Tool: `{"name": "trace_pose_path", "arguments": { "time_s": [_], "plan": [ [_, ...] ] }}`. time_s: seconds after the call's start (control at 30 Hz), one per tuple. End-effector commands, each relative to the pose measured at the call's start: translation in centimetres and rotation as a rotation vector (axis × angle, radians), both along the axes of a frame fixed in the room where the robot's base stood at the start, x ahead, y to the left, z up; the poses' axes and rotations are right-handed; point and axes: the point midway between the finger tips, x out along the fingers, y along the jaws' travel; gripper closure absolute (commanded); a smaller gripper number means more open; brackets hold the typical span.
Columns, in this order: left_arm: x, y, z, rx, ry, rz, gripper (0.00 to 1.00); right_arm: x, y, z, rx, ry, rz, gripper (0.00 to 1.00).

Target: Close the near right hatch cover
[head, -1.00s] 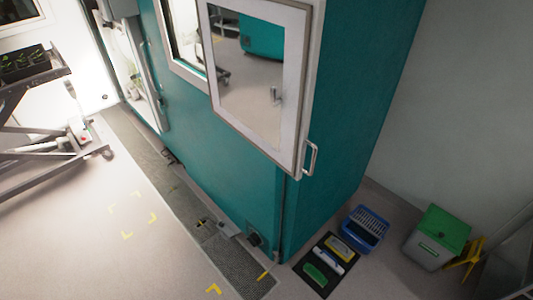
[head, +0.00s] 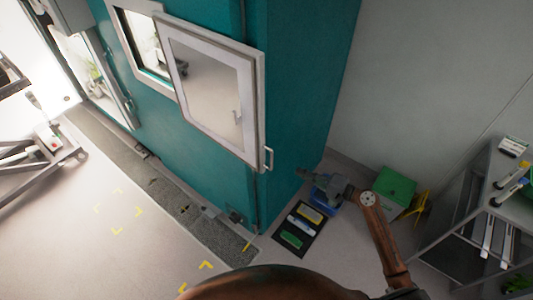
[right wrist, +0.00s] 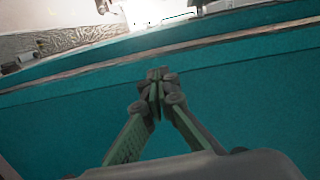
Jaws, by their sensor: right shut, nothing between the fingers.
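The hatch cover (head: 258,100) is a pale-framed glazed panel with a bar handle (head: 269,158) on its lower right edge. It stands open, out from the teal chamber wall (head: 185,125), and the hatch opening (head: 150,45) shows uncovered to its left. My right gripper (head: 303,173) is to the right of the handle in the head view, apart from it in the picture; the depth between them is hard to tell. In the right wrist view its fingers (right wrist: 157,82) are shut with nothing between them, against a teal background. My left gripper is not in view.
A green-lidded bin (head: 396,188) and a dark mat (head: 283,247) with tools lie on the floor at the chamber's corner. A grey shelf rack (head: 480,190) stands at right. A lift cart (head: 45,150) is at left.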

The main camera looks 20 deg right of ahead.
Motion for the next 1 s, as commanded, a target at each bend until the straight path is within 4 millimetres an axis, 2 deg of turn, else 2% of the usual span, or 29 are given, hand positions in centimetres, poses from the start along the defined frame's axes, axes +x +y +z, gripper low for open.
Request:
{"name": "trace_pose_path", "arguments": {
  "time_s": [0.03, 0.1, 0.23, 0.47, 0.83, 1.0],
  "plan": [
    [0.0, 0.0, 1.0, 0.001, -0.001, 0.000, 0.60, -0.4, 1.0, 3.4, 0.024, -0.024, 0.037, 1.00],
    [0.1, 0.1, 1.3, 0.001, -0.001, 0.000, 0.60, -1.0, 2.2, 6.3, 0.054, -0.045, 0.077, 1.00],
    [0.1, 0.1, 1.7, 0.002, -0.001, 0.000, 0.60, -1.6, 3.4, 8.8, 0.081, -0.062, 0.116, 1.00],
    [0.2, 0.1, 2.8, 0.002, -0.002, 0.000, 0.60, 0.1, 5.6, 9.3, 0.088, -0.065, 0.123, 1.00],
    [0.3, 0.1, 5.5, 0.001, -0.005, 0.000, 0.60, 5.1, 11.3, 9.3, 0.087, -0.065, 0.121, 1.00],
    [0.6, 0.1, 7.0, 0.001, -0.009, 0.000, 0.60, 3.3, 13.2, 9.1, 0.086, -0.063, 0.121, 1.00]
  ]
}}
